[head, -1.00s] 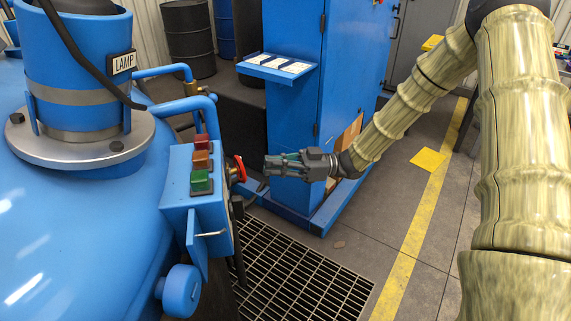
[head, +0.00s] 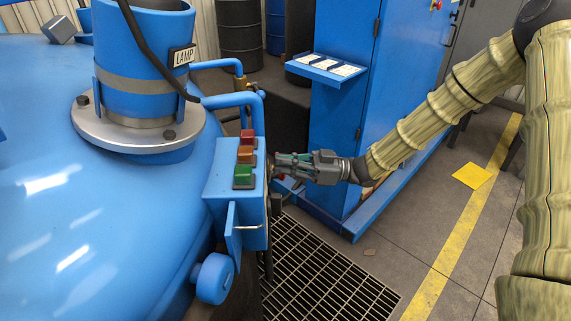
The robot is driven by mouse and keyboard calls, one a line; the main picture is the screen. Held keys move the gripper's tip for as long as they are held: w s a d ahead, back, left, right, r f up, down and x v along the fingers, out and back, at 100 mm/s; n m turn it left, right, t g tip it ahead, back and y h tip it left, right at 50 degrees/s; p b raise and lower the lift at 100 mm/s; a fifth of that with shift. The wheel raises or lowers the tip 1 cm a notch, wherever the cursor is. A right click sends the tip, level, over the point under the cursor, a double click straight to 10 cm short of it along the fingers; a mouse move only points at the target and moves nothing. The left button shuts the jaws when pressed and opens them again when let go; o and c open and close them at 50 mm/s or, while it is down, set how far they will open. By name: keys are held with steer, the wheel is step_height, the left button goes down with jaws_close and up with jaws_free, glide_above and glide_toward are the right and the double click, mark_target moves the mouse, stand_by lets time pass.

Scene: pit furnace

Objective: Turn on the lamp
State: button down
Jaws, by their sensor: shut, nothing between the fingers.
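The lamp housing (head: 150,45) is a blue cylinder labelled LAMP (head: 183,57), standing on a grey flange on the big blue tank (head: 70,190). Whether it is lit cannot be seen. A blue control box (head: 222,170) beside the tank carries a red button (head: 247,136), an orange button (head: 246,154) and a green button (head: 243,172) on its top. My gripper (head: 277,162) is shut and empty, pointing left at the right side of the box, close to the buttons. It covers most of the red handwheel there. Whether it touches the box cannot be told.
A blue cabinet (head: 365,90) with a small shelf (head: 327,68) stands behind my gripper. Blue pipes (head: 233,99) rise behind the box. A floor grate (head: 325,275) lies below. Dark barrels (head: 240,30) stand at the back. Open floor lies right, with a yellow line (head: 455,250).

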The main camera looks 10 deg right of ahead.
steer(key=shift+r, duration=0.1)
steer(key=shift+a+r+h+p, duration=0.1)
steer(key=shift+a+h+p, duration=0.35)
steer(key=shift+p, duration=0.2)
steer(key=s+d+r, duration=0.2)
steer(key=d, duration=1.1)
steer(key=shift+s+d, duration=0.2)
steer(key=shift+d, duration=0.15)
